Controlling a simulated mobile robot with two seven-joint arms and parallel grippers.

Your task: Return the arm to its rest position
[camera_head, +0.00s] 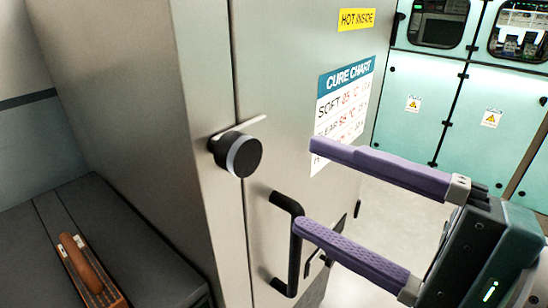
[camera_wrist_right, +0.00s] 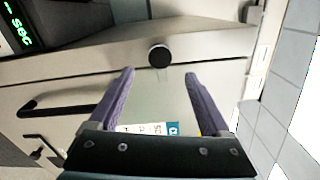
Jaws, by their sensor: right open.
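My right gripper (camera_head: 302,182) is in the head view at the right, its two purple fingers spread wide with nothing between them. It is in front of the door of a grey metal cabinet (camera_head: 290,70). A round black knob (camera_head: 243,156) on the cabinet is to the left of the fingertips, apart from them. The lower finger partly covers the black door handle (camera_head: 295,245). In the right wrist view the open fingers (camera_wrist_right: 160,76) point toward the knob (camera_wrist_right: 159,55), with a gap between. My left gripper is not in view.
A dark bench (camera_head: 120,245) with an orange-handled tool (camera_head: 90,265) stands at the lower left. Pale green cabinets (camera_head: 425,90) are at the back right. Bare floor (camera_head: 365,220) shows between. A green-lit display (camera_wrist_right: 20,22) shows in the wrist view.

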